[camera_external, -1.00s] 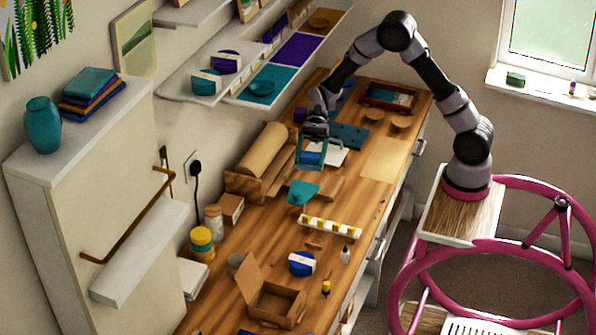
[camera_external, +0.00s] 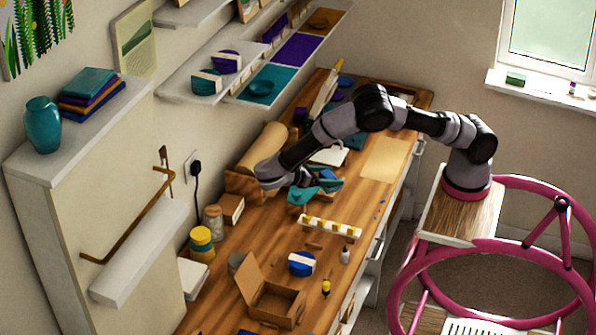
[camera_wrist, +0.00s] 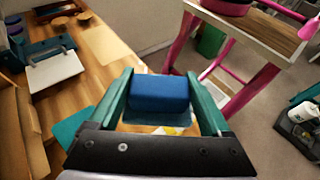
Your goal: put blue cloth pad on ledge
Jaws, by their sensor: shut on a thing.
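The blue cloth pad (camera_wrist: 160,92) sits between the two teal fingers of my gripper (camera_wrist: 163,105) in the wrist view. The fingers are closed on its two sides. A white ledge (camera_external: 140,262) juts out at lower left, below a copper-coloured rail, well to the left of my gripper. Its visible top looks bare.
The wooden bench (camera_external: 215,300) carries an open cardboard box (camera_external: 272,302), a blue-and-white roll (camera_external: 301,264), a yellow-and-white strip (camera_external: 330,227) and jars (camera_external: 201,240) by the wall. A teal piece (camera_external: 301,193) lies near my gripper. Shelves (camera_external: 190,85) hang above the back.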

